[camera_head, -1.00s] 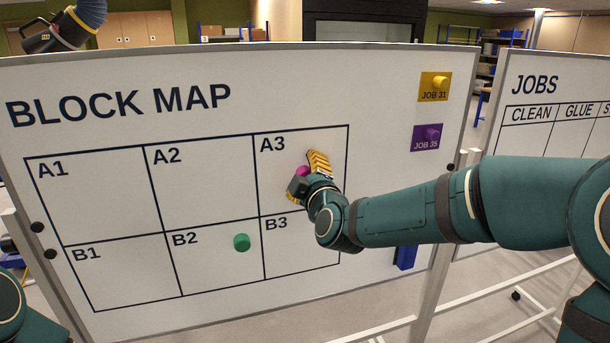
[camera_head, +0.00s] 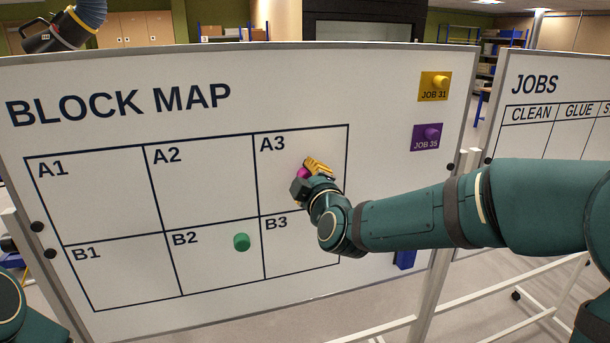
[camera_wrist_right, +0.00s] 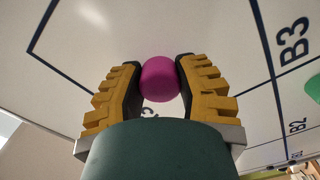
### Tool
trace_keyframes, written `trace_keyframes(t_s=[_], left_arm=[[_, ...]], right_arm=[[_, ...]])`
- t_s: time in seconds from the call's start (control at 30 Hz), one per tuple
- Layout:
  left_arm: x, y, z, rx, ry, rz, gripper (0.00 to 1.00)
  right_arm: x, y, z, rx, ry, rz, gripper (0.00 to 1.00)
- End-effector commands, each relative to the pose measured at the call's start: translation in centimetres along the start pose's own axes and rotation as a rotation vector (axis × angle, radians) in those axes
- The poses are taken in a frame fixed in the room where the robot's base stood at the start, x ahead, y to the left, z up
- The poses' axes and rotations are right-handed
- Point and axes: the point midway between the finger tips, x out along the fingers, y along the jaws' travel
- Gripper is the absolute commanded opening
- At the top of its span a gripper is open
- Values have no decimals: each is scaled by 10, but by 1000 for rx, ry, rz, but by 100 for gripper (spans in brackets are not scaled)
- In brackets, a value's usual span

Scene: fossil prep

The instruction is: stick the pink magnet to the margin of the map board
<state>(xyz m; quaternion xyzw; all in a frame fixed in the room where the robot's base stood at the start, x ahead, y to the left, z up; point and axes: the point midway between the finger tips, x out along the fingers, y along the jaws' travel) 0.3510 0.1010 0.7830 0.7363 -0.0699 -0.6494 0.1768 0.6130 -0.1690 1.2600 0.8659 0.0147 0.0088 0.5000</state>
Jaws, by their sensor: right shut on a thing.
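The pink magnet (camera_head: 303,173) is in front of the A3 cell of the map board (camera_head: 390,120). My right gripper (camera_head: 309,171) is shut on it. In the right wrist view the pink magnet (camera_wrist_right: 161,79) sits between the two yellow fingertips (camera_wrist_right: 160,76), with the board behind it. I cannot tell whether the magnet touches the board. My left gripper is not in view; part of my left arm shows at the lower left of the head view.
A green magnet (camera_head: 241,242) is in cell B2. A yellow JOB 31 card (camera_head: 434,87) and a purple JOB 35 card (camera_head: 426,138) hang on the right margin. A blue holder (camera_head: 404,257) is low on the right. The JOBS board (camera_head: 560,75) stands beyond.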

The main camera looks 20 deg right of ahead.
Motion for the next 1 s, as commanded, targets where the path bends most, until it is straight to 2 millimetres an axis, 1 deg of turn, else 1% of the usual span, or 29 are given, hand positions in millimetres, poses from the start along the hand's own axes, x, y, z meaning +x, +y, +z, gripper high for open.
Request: trace_keyframes(t_s=[0.27,0.8,1.0], left_arm=[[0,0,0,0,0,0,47],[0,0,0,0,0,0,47],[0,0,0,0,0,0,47]], right_arm=[[-9,0,0,0,0,1,0],[-57,1,0,1,0,1,0],[-64,0,0,0,0,0,0]])
